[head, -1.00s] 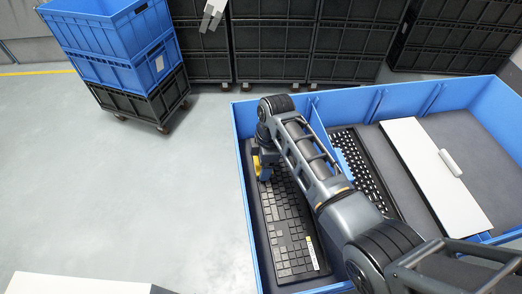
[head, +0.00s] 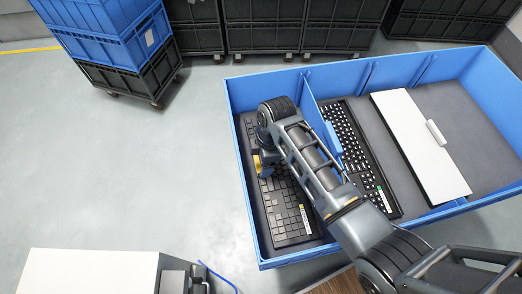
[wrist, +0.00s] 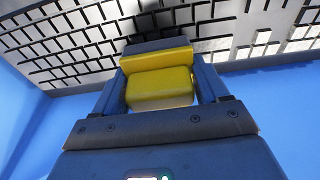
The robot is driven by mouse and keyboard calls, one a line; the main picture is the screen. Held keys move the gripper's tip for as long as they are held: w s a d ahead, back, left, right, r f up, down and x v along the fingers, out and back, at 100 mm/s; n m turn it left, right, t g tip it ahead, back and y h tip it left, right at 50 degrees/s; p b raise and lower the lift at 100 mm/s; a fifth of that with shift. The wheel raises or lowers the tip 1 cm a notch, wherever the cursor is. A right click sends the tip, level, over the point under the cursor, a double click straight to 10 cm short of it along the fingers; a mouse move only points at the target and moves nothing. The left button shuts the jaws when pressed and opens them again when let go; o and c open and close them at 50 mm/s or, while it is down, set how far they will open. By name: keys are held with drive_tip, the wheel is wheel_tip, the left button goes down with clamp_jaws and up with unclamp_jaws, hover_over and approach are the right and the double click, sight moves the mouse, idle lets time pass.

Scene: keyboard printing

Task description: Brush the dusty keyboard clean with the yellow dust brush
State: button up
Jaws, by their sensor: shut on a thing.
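The yellow dust brush (head: 258,165) is held in my gripper (wrist: 158,88). In the wrist view the brush (wrist: 160,88) sits between the two fingers, with its dark edge close against the keyboard (wrist: 60,48). In the head view a dark keyboard (head: 291,208) lies in the left compartment of the blue bin, and the brush is near its far end. My arm hides part of it. I cannot tell for sure whether the bristles touch the keys. The keys look greyish in the wrist view.
The blue bin (head: 243,195) has tall walls and a divider. A second keyboard (head: 352,142) and a white panel with a handle (head: 415,145) lie right of the divider. Stacked crates (head: 112,45) stand back left. A white box (head: 88,272) is at front left.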

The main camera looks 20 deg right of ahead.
sight(279, 238)
drive_tip(key=shift+s+a+f, duration=0.1)
drive_tip(key=shift+s+a, duration=0.6)
drive_tip(key=shift+s, duration=2.85)
drive_tip(key=shift+s+a+f, duration=0.1)
drive_tip(key=shift+s+a, duration=0.6)
drive_tip(key=shift+s, duration=2.8)
drive_tip(key=shift+s+a+f, duration=0.1)
drive_tip(key=shift+s+a, duration=0.6)
drive_tip(key=shift+s, duration=2.85)
drive_tip(key=shift+w+r, duration=0.15)
drive_tip(key=shift+r, duration=0.45)
wheel_tip(279, 238, up, 16)
drive_tip(key=shift+w+r, duration=0.15)
drive_tip(key=shift+w, duration=0.1)
drive_tip(key=w+d+f+m, duration=0.3)
drive_tip(key=w+m, duration=0.2)
drive_tip(key=w, duration=0.1)
drive_tip(key=w+d+f+m+t+h+b, duration=0.1)
drive_tip(key=w+d+f+m, duration=0.2)
drive_tip(key=w+f+m, duration=0.1)
drive_tip(key=w+d+f+m, duration=0.3)
drive_tip(key=w+m, duration=0.3)
drive_tip(key=w, duration=0.3)
drive_tip(key=shift+d+f+m+h, duration=0.35)
drive_tip(key=shift+f+m+h, duration=0.05)
drive_tip(key=shift+f, duration=0.15)
